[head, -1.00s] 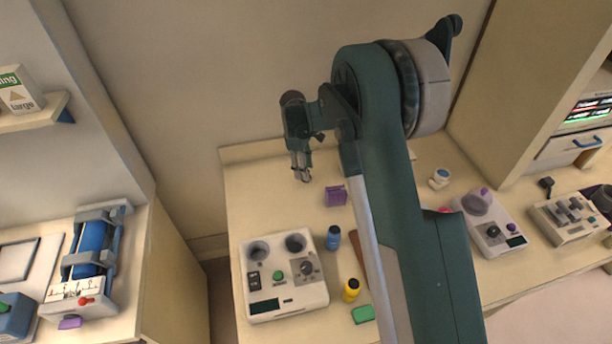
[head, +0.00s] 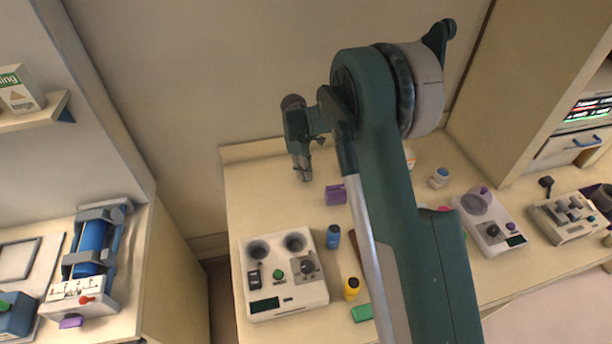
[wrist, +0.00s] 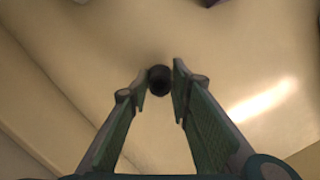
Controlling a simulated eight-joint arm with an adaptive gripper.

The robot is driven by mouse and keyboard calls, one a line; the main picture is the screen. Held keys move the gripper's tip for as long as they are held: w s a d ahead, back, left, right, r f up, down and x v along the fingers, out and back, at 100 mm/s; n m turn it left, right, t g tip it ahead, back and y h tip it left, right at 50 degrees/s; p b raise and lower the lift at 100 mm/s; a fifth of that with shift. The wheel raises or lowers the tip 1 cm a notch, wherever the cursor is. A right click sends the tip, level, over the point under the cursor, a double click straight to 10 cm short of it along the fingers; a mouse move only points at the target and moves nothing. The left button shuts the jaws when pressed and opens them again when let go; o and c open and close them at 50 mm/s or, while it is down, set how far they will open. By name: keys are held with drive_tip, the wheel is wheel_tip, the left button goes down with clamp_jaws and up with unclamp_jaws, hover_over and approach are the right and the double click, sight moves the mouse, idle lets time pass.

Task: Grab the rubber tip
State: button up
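The rubber tip (wrist: 159,80), a small dark round piece, stands on the pale counter in the wrist view. My gripper (wrist: 158,84) is open, with one finger to the left of the tip and one to its right. The wrist view does not settle how far above the tip the fingertips are. In the head view my gripper (head: 304,177) points down over the back left of the counter. I cannot make out the tip there; the fingers seem to hide it.
A purple block (head: 336,195) lies right of my gripper. Nearer are a blue bottle (head: 333,237), a white device with two wells (head: 286,303), a yellow bottle (head: 351,289) and a green block (head: 362,313). The wall rises behind. My arm covers the counter's middle.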

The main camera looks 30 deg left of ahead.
drive_tip(key=shift+r, duration=0.15)
drive_tip(key=shift+c, duration=0.2)
drive_tip(key=shift+r+b, duration=0.6)
drive_tip(key=shift+r, duration=4.25)
